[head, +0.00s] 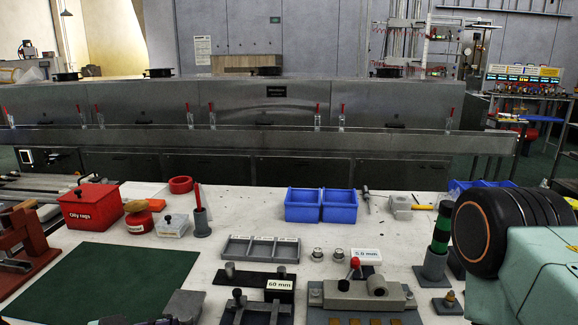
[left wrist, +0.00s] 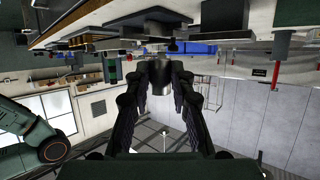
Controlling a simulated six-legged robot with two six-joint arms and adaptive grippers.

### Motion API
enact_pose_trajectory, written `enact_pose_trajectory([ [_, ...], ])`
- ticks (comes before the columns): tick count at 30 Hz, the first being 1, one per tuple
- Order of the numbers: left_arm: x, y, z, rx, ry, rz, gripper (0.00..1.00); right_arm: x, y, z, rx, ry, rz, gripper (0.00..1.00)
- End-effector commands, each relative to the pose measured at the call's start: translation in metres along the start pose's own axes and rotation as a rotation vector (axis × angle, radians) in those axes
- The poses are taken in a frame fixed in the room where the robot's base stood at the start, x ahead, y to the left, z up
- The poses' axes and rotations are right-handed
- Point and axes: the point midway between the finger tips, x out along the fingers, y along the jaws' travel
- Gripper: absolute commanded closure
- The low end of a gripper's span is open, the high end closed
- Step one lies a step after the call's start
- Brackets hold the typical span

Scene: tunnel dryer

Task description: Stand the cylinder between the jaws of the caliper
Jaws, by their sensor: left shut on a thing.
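In the left wrist view my left gripper (left wrist: 160,76) is shut on a dark metal cylinder (left wrist: 161,86), held between its two fingertips. In the head view a grey fixture with upright bars, which looks like the caliper (head: 274,311), stands at the bottom edge, beside a black block labelled 60 mm (head: 280,284). Its near part is cut off by the frame. My left gripper is not clearly made out in the head view; a grey shape (head: 184,304) left of the caliper may be part of it. My right gripper is in neither view.
A grey clamp with a red knob (head: 372,288) stands right of the caliper. Behind are a grey divided tray (head: 260,247) and blue bins (head: 320,205). A green mat (head: 110,278) lies to the left. A green-black post (head: 438,245) stands at right.

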Motion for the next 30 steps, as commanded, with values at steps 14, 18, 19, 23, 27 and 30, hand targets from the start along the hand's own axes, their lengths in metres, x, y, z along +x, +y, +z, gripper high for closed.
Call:
enact_pose_trajectory([
  [14, -0.023, 0.046, -0.011, 0.075, 0.004, 0.179, 1.00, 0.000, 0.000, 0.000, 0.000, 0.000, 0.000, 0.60],
  [18, -0.024, 0.044, -0.012, 0.073, 0.001, 0.173, 1.00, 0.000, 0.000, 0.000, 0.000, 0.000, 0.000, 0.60],
  [19, -0.024, 0.044, -0.012, 0.074, 0.001, 0.173, 1.00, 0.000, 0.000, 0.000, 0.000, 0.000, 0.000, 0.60],
  [23, -0.023, 0.044, -0.012, 0.074, 0.001, 0.173, 1.00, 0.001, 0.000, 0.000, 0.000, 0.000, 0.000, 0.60],
  [27, -0.020, 0.039, -0.012, 0.075, 0.002, 0.170, 1.00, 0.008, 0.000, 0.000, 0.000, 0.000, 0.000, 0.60],
  [30, -0.018, 0.028, -0.013, 0.069, 0.002, 0.154, 1.00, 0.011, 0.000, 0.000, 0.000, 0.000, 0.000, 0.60],
])
